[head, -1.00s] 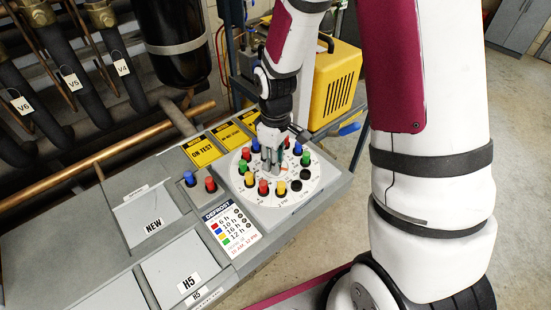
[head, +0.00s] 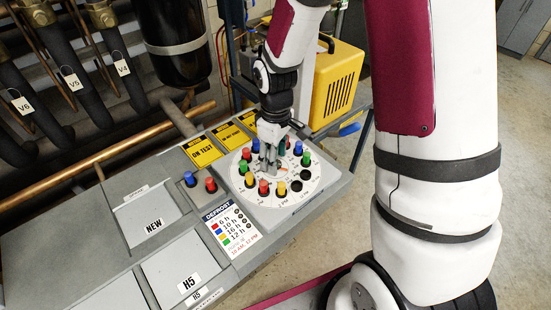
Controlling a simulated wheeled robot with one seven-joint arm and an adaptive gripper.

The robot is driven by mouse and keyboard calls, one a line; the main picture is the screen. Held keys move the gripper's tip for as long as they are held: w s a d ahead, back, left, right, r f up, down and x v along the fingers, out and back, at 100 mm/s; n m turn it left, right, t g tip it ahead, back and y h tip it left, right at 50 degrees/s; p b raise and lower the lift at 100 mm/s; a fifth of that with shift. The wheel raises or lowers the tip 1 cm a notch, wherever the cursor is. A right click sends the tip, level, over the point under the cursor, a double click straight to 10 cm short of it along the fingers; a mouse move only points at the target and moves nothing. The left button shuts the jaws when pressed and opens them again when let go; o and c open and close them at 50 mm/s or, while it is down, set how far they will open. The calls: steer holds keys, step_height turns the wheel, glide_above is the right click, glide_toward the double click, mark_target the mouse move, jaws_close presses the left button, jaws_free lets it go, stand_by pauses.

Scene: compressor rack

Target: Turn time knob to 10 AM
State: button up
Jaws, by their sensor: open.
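The time dial (head: 315,190) is a round white disc on the grey panel, ringed with red, green, blue and yellow pegs and some black holes. A small orange-red mark (head: 284,168) shows near its middle. My gripper (head: 270,168) points down over the dial's centre with its fingers apart. The time knob itself is hidden or too small to make out between the fingers, so I cannot tell whether they touch it. The hour figures are too small to read.
A DEFROST card (head: 232,230) lies left of the dial, with a blue peg (head: 189,179) and a red peg (head: 211,185) above it. Yellow ON TEST signs (head: 202,151) lie behind. A yellow machine (head: 336,85) stands at the back right. A copper pipe (head: 110,157) runs along the back left.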

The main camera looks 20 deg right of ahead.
step_height(320, 180, up, 11)
steer(key=shift+f, duration=0.15)
stand_by(0.5)
steer(key=s+r+m+t, duration=0.5)
steer(key=s+r+m, duration=0.2)
steer(key=s+r, duration=0.9)
steer(key=shift+s+r+m+t, duration=0.3)
steer(key=shift+s+r, duration=0.05)
steer(key=shift+s, duration=0.7)
